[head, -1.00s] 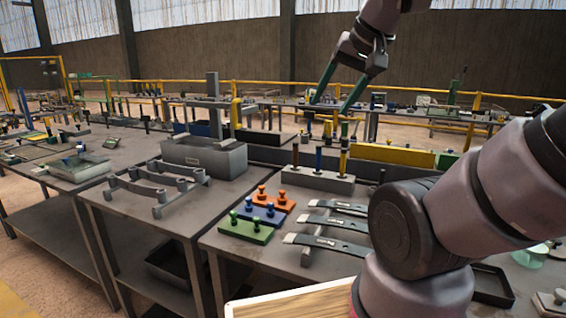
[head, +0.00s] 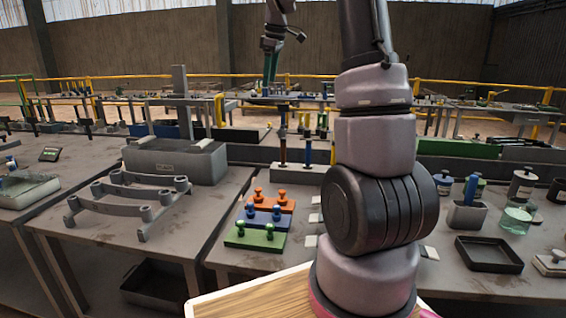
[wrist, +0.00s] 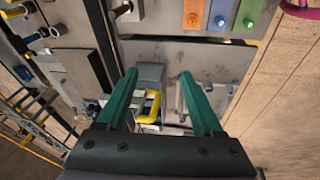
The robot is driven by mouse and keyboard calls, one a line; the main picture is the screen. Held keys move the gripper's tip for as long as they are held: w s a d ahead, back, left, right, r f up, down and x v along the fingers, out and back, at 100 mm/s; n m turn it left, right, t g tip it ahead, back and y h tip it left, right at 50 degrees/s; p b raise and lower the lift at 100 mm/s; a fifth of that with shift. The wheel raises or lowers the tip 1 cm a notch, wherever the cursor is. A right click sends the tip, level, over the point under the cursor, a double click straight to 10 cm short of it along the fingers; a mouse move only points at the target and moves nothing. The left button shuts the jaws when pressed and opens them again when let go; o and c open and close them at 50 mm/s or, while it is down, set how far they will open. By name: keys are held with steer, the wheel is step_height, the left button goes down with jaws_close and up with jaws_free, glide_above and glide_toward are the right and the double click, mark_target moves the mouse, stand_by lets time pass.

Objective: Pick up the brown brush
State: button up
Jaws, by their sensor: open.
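In the wrist view my gripper (wrist: 158,76) is open, with nothing held between the fingers. Beyond them lie a table with a yellow-edged item (wrist: 150,106) and several grey parts, too small to name.
Orange, blue and green knobbed blocks (head: 265,216) sit on the front table, left of my arm. A grey cup (head: 467,216), glass (head: 516,218) and black tray (head: 489,254) are at right.

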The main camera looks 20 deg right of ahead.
steer(key=w+d+f+n+g, duration=0.1)
steer(key=w+d+f+n, duration=0.25)
steer(key=w+f, duration=0.3)
steer(key=n+g, duration=0.2)
steer(key=n, duration=0.5)
glide_above(283, 142)
steer(key=w, duration=0.1)
steer(key=shift+m+h, duration=0.25)
steer(key=shift+h, duration=0.05)
steer(key=f, duration=1.7)
steer(key=shift+d, duration=0.25)
step_height(283, 142, down, 6)
steer(key=shift+d+r, duration=0.1)
steer(key=shift+r, duration=0.1)
step_height(283, 142, down, 6)
steer(key=shift+w+r, duration=0.1)
steer(key=shift+r, duration=0.05)
jaws_close()
